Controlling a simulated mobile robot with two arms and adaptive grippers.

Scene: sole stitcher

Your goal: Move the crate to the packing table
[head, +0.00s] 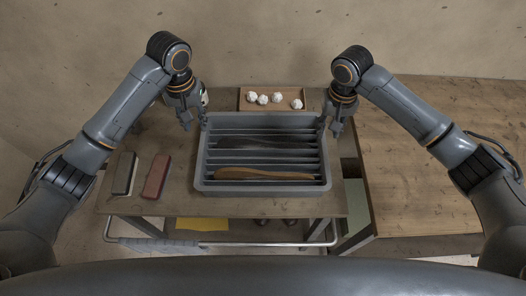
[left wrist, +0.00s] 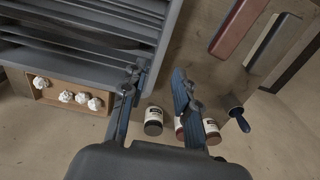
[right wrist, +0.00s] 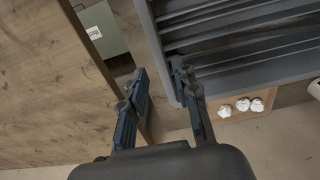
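The grey crate (head: 262,187) stands on a wooden workbench (head: 150,206). It has several parallel slots; a tan sole-shaped piece (head: 262,174) and a dark one (head: 262,142) sit in them. My left gripper (head: 194,122) is open at the crate's back left corner.
A wooden tray (head: 274,93) with several white crumpled balls lies behind the crate. A dark block (head: 124,173) and a red block (head: 156,176) lie left of it. Jars (left wrist: 153,121) stand near my left gripper. A gap separates bench and right table.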

